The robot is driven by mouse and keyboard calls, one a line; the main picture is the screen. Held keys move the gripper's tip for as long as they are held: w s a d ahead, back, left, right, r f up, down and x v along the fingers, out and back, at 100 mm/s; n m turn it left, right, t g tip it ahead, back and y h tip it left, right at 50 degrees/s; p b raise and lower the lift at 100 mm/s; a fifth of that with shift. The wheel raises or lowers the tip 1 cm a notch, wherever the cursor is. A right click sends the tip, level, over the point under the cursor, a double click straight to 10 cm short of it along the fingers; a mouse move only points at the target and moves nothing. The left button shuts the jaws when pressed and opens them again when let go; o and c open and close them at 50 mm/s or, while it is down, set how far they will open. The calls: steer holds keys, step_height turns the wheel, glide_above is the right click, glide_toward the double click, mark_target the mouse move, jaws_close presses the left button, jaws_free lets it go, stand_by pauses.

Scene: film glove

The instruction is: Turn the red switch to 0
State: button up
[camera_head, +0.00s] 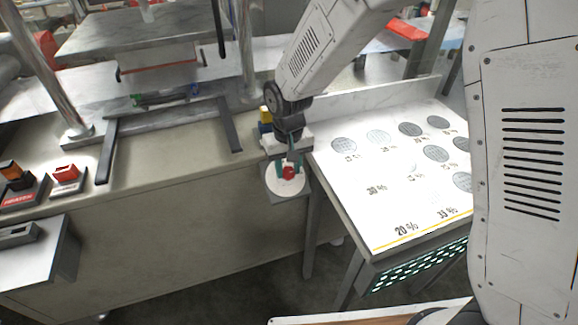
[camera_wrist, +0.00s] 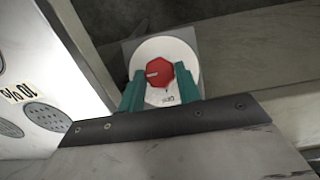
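The red switch (camera_wrist: 159,73) is a red knob on a white round dial plate (camera_wrist: 184,50), fixed to a grey box on the side of the counter. A white mark on the knob points left in the wrist view. Small dark print lies on the dial below the knob, too small to read. In the head view the red switch (camera_head: 289,173) is partly covered by my gripper (camera_head: 291,166). The green fingers of my gripper (camera_wrist: 160,70) stand either side of the knob, very close to it. I cannot tell whether they press on it.
A white table (camera_head: 400,180) with round grey patches and percentage labels stands right of the switch. The metal counter (camera_head: 180,150) is on the left, with a press frame and a small red switch box (camera_head: 66,174). A blue and yellow item (camera_head: 266,120) sits behind my gripper.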

steer(key=shift+c, duration=0.7)
steer(key=n, duration=0.1)
steer(key=n+h, duration=0.1)
steer(key=n, duration=0.1)
steer(key=shift+s+a+n+t+h, duration=0.1)
steer(key=shift+a+n+t+h, duration=0.2)
steer(key=shift+t+h, duration=0.1)
steer(key=n, duration=0.2)
steer(key=n+t+h, duration=0.1)
steer(key=n, duration=0.1)
steer(key=shift+s+a+f+t+h, duration=0.1)
steer(key=shift+s+t+h, duration=0.05)
steer(key=shift+t+h, duration=0.15)
steer(key=n+t, duration=0.1)
steer(key=n, duration=0.1)
steer(key=n+t+h, duration=0.1)
steer(key=n, duration=0.2)
steer(key=shift+s+f+t, duration=0.1)
steer(key=shift+s+t, duration=0.1)
steer(key=shift+t, duration=0.1)
steer(key=shift+s+n+t, duration=0.15)
steer(key=shift+n+t, duration=0.75)
steer(key=shift+n, duration=0.9)
